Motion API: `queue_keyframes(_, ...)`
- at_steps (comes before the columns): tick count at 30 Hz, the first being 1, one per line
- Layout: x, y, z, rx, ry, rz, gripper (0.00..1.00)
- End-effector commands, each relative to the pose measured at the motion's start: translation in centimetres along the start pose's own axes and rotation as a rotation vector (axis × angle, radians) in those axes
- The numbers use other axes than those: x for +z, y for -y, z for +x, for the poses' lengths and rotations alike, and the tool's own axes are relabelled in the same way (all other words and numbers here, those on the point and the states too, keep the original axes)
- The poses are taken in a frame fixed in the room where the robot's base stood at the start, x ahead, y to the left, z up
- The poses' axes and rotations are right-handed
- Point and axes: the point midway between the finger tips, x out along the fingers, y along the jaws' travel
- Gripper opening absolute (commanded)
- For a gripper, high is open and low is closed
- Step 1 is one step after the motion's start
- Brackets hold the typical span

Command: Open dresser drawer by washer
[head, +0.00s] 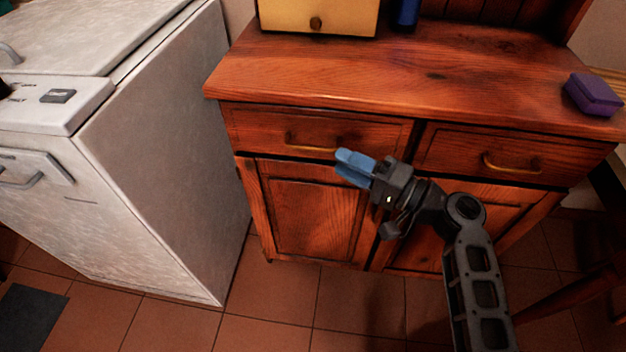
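The wooden dresser (400,80) stands in the middle, to the right of the white washer (160,150). Its left drawer (260,125), the one by the washer, is flush with the front. That drawer's brass handle (305,147) is a horizontal bar, and its right end is by my gripper. My gripper (343,166) has blue fingers pointing left, at the handle's right end and slightly below it in the picture. The fingers look close together, but I cannot tell whether they are shut, or whether they touch the handle.
The right drawer (460,152) is also shut, with its own brass handle (512,165). Cupboard doors (312,215) are below. A yellow box (318,18), a blue object (407,14) and a purple box (594,94) sit on the top. Tiled floor (270,300) in front is clear.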

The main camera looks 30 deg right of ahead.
Motion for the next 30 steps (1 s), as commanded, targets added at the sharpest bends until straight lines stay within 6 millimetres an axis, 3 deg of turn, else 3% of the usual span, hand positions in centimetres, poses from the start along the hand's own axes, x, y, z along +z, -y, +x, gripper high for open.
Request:
queue_keyframes(5, -0.5, 0.2, 0.9, -0.029, 0.010, 0.014, 0.37)
queue_keyframes(18, -0.4, 0.4, 7.0, -0.026, 0.008, 0.012, 0.37)
queue_keyframes(30, -0.3, 0.4, 7.8, -0.025, 0.006, 0.012, 0.37)
